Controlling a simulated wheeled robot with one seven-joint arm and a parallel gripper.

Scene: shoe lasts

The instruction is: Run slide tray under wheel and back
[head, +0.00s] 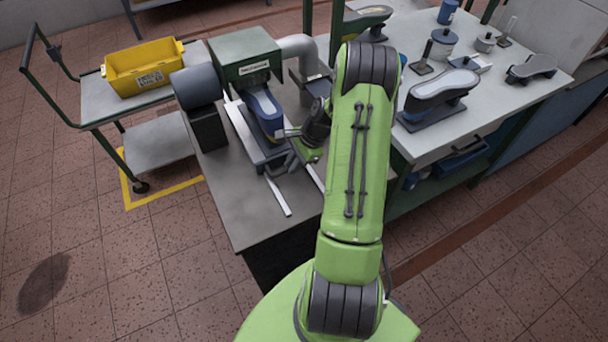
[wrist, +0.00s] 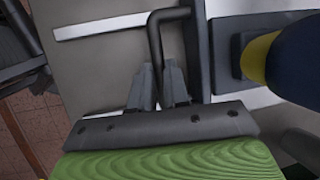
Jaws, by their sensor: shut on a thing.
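The slide tray (head: 252,140) sits on two pale rails (head: 279,197) on the grey bench, partly under the green machine housing (head: 247,57). A blue shoe last (head: 264,108) stands on the tray, its upper end beneath the housing. In the wrist view the tray edge (wrist: 198,60) is a dark bar, with the last (wrist: 297,62) to its right. My gripper (head: 292,160) is at the tray's near right side. In the wrist view my gripper (wrist: 160,75) is shut on the bent black handle (wrist: 155,38) of the tray. The wheel is hidden.
A grey cylinder motor (head: 197,87) stands left of the housing, and a duct (head: 298,48) at its right. A cart with a yellow bin (head: 144,68) is at left. The right table holds another last (head: 440,92) and several tools.

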